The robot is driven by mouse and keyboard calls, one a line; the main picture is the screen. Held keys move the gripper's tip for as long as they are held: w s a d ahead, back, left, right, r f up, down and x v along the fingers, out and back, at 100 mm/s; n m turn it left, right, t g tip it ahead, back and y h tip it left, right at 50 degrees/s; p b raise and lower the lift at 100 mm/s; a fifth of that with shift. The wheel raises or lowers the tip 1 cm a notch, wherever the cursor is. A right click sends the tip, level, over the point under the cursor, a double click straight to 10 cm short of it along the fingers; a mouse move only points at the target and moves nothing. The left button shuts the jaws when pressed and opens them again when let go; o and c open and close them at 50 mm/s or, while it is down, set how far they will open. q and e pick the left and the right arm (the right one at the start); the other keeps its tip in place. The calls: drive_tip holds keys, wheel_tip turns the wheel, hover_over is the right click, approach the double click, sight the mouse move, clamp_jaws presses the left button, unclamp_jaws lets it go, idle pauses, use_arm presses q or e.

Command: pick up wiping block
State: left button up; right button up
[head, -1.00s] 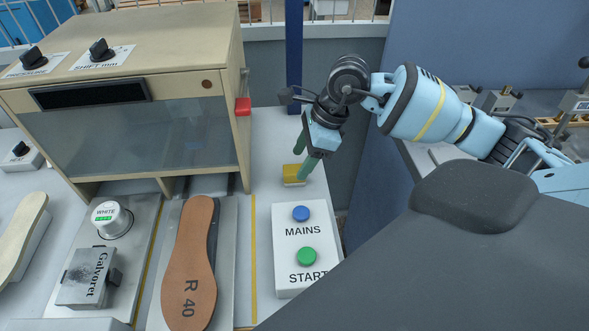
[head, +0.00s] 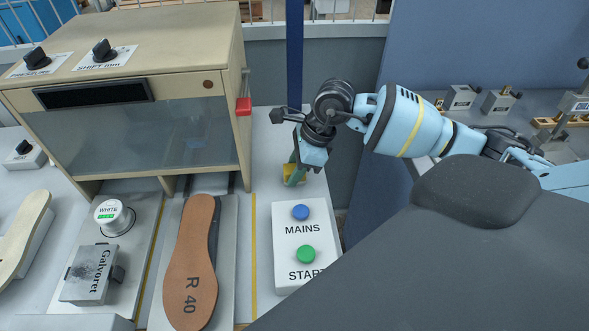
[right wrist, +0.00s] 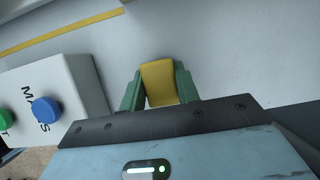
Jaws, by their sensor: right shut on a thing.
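The wiping block (head: 297,174) is a small block with a yellow top, on the white bench to the right of the wooden machine. In the right wrist view its yellow face (right wrist: 159,84) sits between two green fingers. My right gripper (head: 293,176) points down and is shut on the block, one finger on each side. In the head view the gripper partly hides the block. I cannot tell whether the block touches the bench. My left gripper is not in view.
The control box (head: 305,258) with blue and green buttons stands just in front of the block. The wooden machine (head: 150,95) with a red handle is to the left. A brown insole (head: 191,262) and a white-capped jar (head: 112,216) are further left.

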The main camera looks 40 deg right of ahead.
drive_tip(key=shift+r, duration=0.1)
wheel_tip(320, 180, up, 10)
drive_tip(key=shift+f, duration=0.1)
idle(0.5)
drive_tip(key=shift+o, duration=1.3)
drive_tip(key=shift+c, duration=1)
